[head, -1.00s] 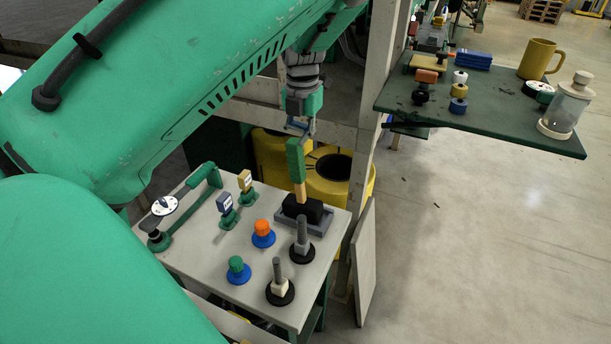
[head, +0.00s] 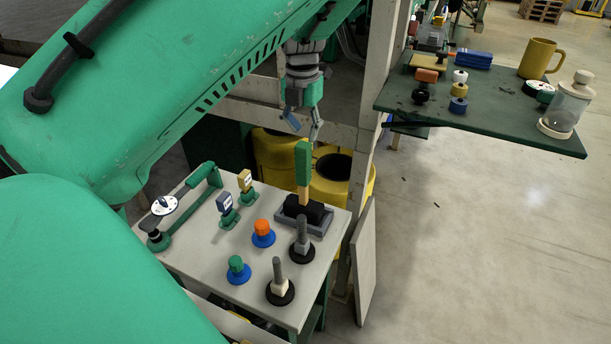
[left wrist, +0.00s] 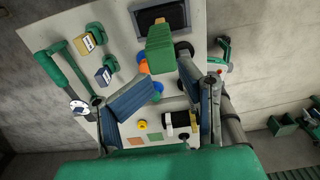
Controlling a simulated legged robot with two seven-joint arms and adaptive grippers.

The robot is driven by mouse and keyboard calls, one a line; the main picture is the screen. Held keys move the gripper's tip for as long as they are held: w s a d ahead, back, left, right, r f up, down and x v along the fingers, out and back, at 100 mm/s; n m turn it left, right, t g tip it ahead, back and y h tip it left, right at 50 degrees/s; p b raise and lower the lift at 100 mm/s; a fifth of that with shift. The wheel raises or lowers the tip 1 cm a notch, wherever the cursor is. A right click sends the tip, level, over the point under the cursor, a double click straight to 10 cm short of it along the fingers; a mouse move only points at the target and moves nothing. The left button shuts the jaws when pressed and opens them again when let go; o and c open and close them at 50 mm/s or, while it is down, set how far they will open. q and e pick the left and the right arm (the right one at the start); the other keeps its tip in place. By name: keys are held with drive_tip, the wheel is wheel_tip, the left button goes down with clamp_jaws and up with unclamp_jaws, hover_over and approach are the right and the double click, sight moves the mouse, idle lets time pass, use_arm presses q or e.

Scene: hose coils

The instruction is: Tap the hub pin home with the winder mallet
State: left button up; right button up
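The mallet has a green-and-wood handle (head: 303,165) and a black head (head: 309,210) sitting in a grey tray (head: 318,228) on the pale table. Its handle stands upright. My left gripper (head: 304,129) is open just above the handle top, apart from it. In the left wrist view the spread fingers (left wrist: 163,82) show with the green handle end (left wrist: 160,48) beyond them, nothing held. Two black discs carry upright grey pins, one in a grey block (head: 302,240), one in a cream block (head: 280,280); I cannot tell which is the hub pin. My right gripper is out of view.
An orange-topped knob (head: 262,231) and a green-topped knob (head: 237,268) stand on blue bases. Two small tagged stands and a green lever with a dial (head: 165,205) are at the left. A wooden post (head: 370,130) rises behind; a green shelf (head: 470,117) is at the right.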

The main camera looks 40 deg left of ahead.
use_arm(q)
drive_tip(key=shift+d, duration=0.1)
wheel_tip(320, 180, up, 12)
idle(0.5)
drive_tip(key=shift+f, duration=0.15)
